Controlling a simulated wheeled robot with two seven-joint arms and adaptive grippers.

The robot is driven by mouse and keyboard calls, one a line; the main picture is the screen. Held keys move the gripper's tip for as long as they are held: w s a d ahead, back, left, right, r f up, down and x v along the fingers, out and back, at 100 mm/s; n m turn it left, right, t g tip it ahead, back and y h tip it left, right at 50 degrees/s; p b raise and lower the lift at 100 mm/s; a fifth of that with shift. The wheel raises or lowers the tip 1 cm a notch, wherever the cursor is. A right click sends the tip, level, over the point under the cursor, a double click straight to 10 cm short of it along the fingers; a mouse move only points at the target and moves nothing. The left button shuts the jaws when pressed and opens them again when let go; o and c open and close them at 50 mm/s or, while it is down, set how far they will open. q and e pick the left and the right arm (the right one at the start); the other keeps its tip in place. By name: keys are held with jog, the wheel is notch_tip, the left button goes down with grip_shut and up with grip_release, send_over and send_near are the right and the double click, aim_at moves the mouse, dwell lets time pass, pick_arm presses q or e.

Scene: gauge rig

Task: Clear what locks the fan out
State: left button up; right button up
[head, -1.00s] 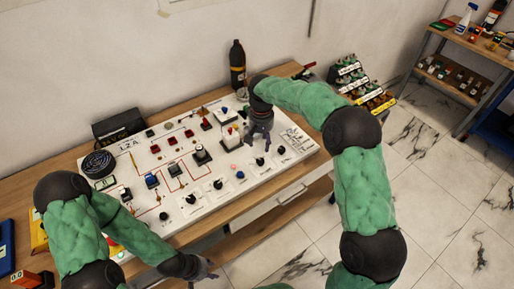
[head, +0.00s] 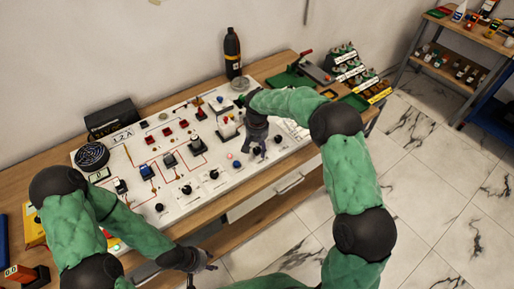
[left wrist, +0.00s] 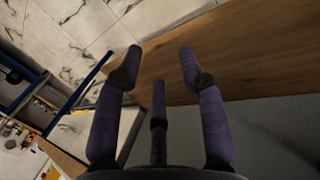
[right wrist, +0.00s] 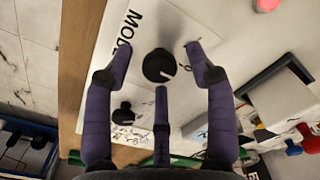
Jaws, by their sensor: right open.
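The white rig panel (head: 215,165) lies on the wooden bench, with the black round fan (head: 92,155) at its left end. Several black knobs, coloured buttons and red-lined blocks sit on it. My right gripper (head: 257,150) is over the panel's right part. In the right wrist view its fingers (right wrist: 163,65) are spread, and a black knob (right wrist: 158,66) with a white pointer line shows between them, beside lettering starting "MOD". I cannot tell whether they touch it. My left gripper (head: 203,268) is open and empty in front of the bench's front edge; its spread fingers show in the left wrist view (left wrist: 160,65).
A black bottle (head: 232,55) stands behind the panel and a dark box (head: 112,117) behind the fan. Green trays (head: 288,84) and a labelled stepped rack (head: 352,75) are at the right. A shelf unit (head: 455,60) stands further right. Tiled floor in front is clear.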

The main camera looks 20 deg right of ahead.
grip_shut()
jog(key=shift+n, duration=0.3)
jog(key=n+p, duration=0.2)
jog(key=n, duration=0.1)
jog(key=shift+r+n, duration=0.1)
jog(key=shift+n, duration=0.2)
jog(key=n+p, duration=0.2)
jog(key=n, duration=0.3)
jog(key=shift+n, duration=0.3)
dwell(0.4)
